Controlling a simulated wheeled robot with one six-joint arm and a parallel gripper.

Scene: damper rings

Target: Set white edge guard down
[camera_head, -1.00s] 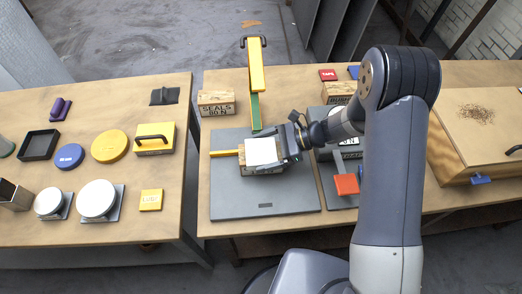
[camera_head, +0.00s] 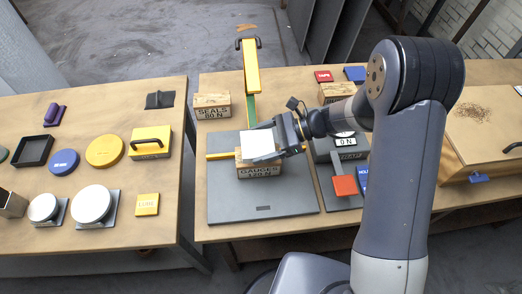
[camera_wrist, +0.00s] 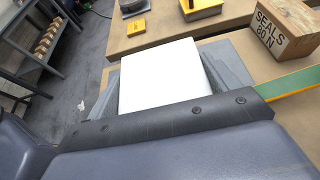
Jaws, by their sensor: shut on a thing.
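The white edge guard (camera_head: 258,147) shows as a flat white piece above a wooden block (camera_head: 259,170) with a dark label. My gripper (camera_head: 284,138) is shut on the guard, coming in from its right side. In the wrist view the guard (camera_wrist: 160,75) lies just beyond the dark gripper edge, its broad white face showing. The block stands on a grey plate (camera_head: 235,205) on the table. Whether the guard touches the block cannot be told; its underside is hidden.
A yellow and green lever (camera_head: 251,70) rises behind the block, with a yellow bar (camera_head: 221,155) left of it. A SEALS block (camera_head: 212,106) stands at the back left, an orange-red square (camera_head: 345,186) at right. The plate's front is clear.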

